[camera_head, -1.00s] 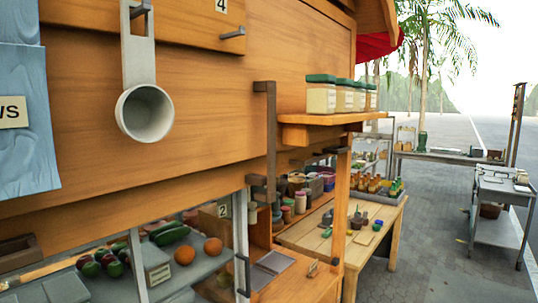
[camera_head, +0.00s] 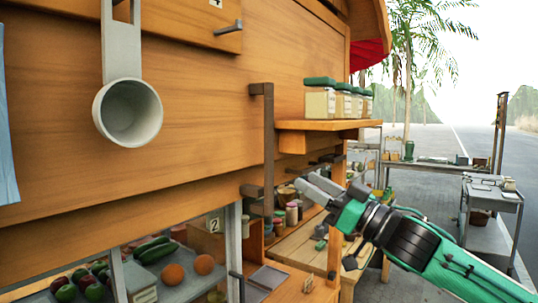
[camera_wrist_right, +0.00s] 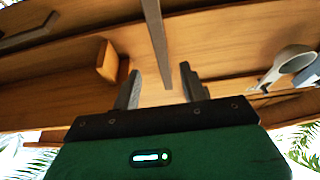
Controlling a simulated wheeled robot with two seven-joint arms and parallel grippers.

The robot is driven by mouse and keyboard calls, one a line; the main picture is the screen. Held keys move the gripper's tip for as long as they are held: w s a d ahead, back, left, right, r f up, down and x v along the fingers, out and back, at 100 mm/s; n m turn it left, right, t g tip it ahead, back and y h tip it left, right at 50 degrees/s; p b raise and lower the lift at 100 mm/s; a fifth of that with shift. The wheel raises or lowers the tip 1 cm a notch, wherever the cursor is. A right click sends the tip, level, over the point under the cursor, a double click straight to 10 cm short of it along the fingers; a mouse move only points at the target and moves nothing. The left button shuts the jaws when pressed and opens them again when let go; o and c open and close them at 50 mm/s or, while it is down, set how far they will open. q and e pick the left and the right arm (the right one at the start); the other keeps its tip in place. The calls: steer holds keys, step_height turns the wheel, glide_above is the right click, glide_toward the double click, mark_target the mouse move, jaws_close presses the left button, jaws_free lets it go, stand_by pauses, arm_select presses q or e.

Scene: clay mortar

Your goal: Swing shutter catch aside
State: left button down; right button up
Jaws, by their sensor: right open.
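The shutter catch looks to be the long dark brown vertical bar (camera_head: 268,140) on the wooden shutter front (camera_head: 190,110); a dark block sits at its lower end. In the right wrist view the bar (camera_wrist_right: 154,38) comes down from the top edge, and its end lies between the two finger lines. My right gripper (camera_head: 314,186) is open and empty, to the right of the bar's lower end in the head view. In the wrist view its grey fingers (camera_wrist_right: 160,86) stand apart; I cannot tell if they touch the bar. My left gripper is out of view.
A hanging grey cup (camera_head: 128,112) is left of the bar. A wooden shelf (camera_head: 325,125) with several green-lidded jars (camera_head: 320,98) juts out above my right gripper. Below is a counter with produce (camera_head: 160,250). A grey cart (camera_head: 490,205) stands on the open pavement at right.

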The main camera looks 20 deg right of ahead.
mark_target(271, 159)
steer(key=p+x, duration=0.4)
steer(key=x, duration=0.6)
steer(key=shift+w+a+r, duration=0.2)
steer(key=shift+w, duration=0.1)
steer(key=shift+w+a+p, duration=0.3)
steer(key=shift+w, duration=0.1)
jaws_close()
